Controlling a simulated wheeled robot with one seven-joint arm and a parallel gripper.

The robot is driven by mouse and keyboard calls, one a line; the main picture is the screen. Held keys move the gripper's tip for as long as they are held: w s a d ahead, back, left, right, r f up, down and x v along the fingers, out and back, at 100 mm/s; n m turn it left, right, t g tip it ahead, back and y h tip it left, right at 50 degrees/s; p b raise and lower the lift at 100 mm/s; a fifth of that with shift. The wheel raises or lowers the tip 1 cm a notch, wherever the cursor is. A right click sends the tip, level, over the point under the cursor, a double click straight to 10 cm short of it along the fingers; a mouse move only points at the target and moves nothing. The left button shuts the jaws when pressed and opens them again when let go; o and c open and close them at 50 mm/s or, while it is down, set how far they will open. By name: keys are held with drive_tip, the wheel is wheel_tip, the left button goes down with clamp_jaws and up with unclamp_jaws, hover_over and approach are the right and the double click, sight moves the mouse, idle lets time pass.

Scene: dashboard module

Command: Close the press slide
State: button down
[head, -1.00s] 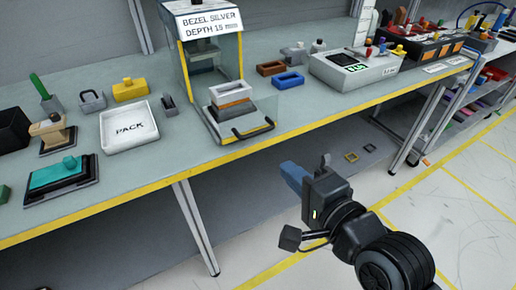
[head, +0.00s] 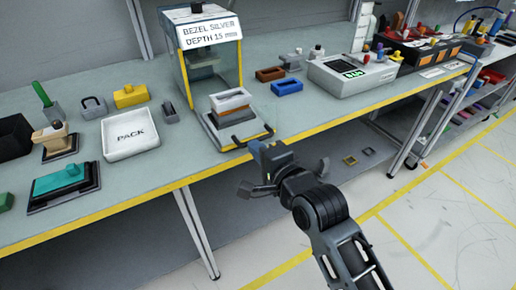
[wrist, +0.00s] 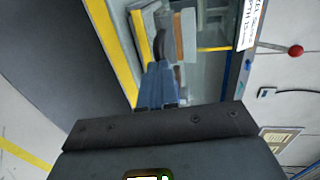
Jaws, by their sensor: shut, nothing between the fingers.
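The press (head: 210,62) stands on the bench with a sign reading "BEZEL SILVER DEPTH 15 mm". Its slide (head: 213,130) is out at the front, toward the bench's yellow edge. A stack of a white frame (head: 231,98) over a brown block (head: 232,109) sits on the slide. The slide has a dark handle (head: 266,130) at its front. My gripper (head: 256,148) is shut and empty, just in front of the handle. In the wrist view the blue fingers (wrist: 158,82) are together near the dark handle (wrist: 161,46); I cannot tell if they touch it.
A white PACK tray (head: 130,145) and a teal block on a dark base (head: 58,180) lie to the left. Brown (head: 270,74) and blue (head: 287,86) frames and a grey device (head: 345,75) lie to the right. The floor before the bench is free.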

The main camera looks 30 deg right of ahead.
drive_tip(key=w+b, duration=0.4)
drive_tip(key=w, duration=1.6)
drive_tip(key=shift+w+f, duration=0.1)
drive_tip(key=shift+w, duration=0.55)
drive_tip(key=shift+w+r+b, duration=0.1)
drive_tip(key=shift+r+b, duration=0.2)
